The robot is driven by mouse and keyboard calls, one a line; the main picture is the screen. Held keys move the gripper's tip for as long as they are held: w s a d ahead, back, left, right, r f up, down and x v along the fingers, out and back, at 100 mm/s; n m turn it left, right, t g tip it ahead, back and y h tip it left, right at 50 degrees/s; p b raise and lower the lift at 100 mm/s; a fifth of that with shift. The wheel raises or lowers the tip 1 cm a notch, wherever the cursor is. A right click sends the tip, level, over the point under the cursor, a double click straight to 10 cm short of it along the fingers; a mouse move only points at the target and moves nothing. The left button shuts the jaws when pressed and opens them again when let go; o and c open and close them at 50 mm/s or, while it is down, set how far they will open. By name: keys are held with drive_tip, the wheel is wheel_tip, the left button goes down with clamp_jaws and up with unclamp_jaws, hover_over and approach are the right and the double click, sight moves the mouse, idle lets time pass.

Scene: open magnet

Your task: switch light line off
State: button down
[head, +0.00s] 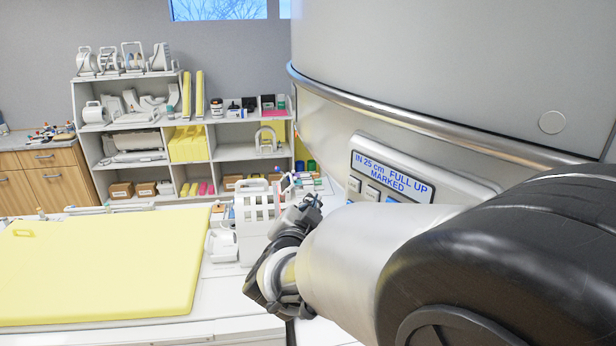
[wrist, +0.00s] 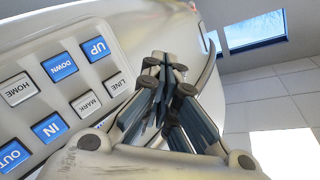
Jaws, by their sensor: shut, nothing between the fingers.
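The control panel (wrist: 30,62) is a pale plate on the side of the big magnet housing. In the wrist view it carries white HOME, MARK (wrist: 86,104) and LINE (wrist: 116,85) buttons and blue UP, DOWN, IN and OUT buttons. The LINE button is the one closest to my fingers. My gripper (wrist: 164,68) is shut and empty, to the right of the LINE button; I cannot tell the gap to the panel. In the head view my gripper (head: 308,208) is left of the panel (head: 430,180), whose lower part my arm hides. I see no projected light line.
The magnet housing (head: 460,60) with its metal rail fills the right side. A bed with a yellow pad (head: 100,265) lies at left. A white coil (head: 258,210) stands just left of my gripper. Shelves (head: 145,150) with coils and boxes stand behind.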

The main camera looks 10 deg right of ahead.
sight(354, 185)
drive_tip(key=w+d+b, duration=0.2)
drive_tip(key=w+d, duration=0.1)
drive_tip(key=d, duration=0.4)
drive_tip(key=shift+w, duration=0.15)
idle(1.3)
drive_tip(key=shift+w+d+b, duration=0.2)
drive_tip(key=shift+d+b, duration=0.1)
drive_tip(key=shift+d, duration=0.1)
drive_tip(key=shift+w+d+b, duration=0.2)
drive_tip(key=shift+d+b, duration=0.1)
drive_tip(key=shift+d, duration=0.15)
idle(0.8)
drive_tip(key=shift+a, duration=0.15)
drive_tip(key=shift+s+a, duration=0.4)
drive_tip(key=shift+a, duration=0.25)
